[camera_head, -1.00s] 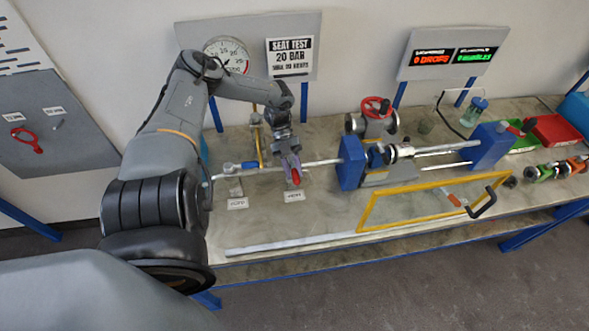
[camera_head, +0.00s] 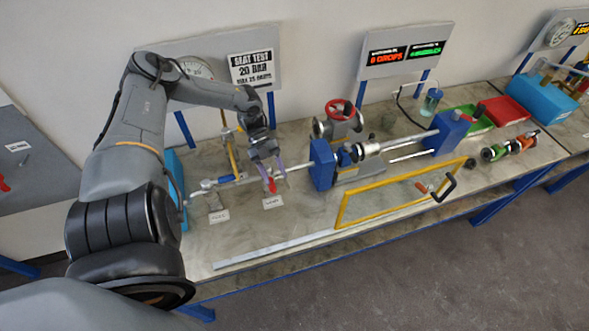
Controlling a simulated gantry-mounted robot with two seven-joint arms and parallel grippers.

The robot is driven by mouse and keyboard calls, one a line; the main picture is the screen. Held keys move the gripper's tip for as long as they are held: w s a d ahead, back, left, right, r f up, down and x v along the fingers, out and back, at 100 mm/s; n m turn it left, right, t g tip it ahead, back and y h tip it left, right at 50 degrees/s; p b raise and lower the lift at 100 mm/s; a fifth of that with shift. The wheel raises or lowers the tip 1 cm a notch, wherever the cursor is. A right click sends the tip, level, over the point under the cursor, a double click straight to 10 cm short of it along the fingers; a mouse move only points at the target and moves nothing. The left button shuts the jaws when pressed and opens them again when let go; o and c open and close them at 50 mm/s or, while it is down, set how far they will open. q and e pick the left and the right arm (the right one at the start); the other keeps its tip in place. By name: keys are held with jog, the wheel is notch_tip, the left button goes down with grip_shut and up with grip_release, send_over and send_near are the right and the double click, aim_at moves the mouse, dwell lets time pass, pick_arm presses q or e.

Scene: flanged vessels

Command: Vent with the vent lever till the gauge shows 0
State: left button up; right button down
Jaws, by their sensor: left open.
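The red-handled vent lever (camera_head: 271,186) sits on the pipe above a small white label (camera_head: 272,203). My left gripper (camera_head: 270,174) is open, its purple-tinted fingers just above and around the lever's upper part. I cannot tell whether they touch it. The pressure gauge (camera_head: 198,68) is on the grey back panel. My left arm covers part of it, and its needle cannot be read. My right gripper is not in view.
A blue-handled valve (camera_head: 226,179) and another label (camera_head: 219,216) are left of the lever. A blue clamp block (camera_head: 321,165) stands to the right. The bench front-left is mostly clear.

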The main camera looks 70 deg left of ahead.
pick_arm(q)
jog(key=w+d+r, duration=0.4)
jog(key=d+r, duration=0.1)
jog(key=d, duration=0.2)
jog(key=shift+w+d, duration=0.15)
jog(key=shift+w, duration=0.25)
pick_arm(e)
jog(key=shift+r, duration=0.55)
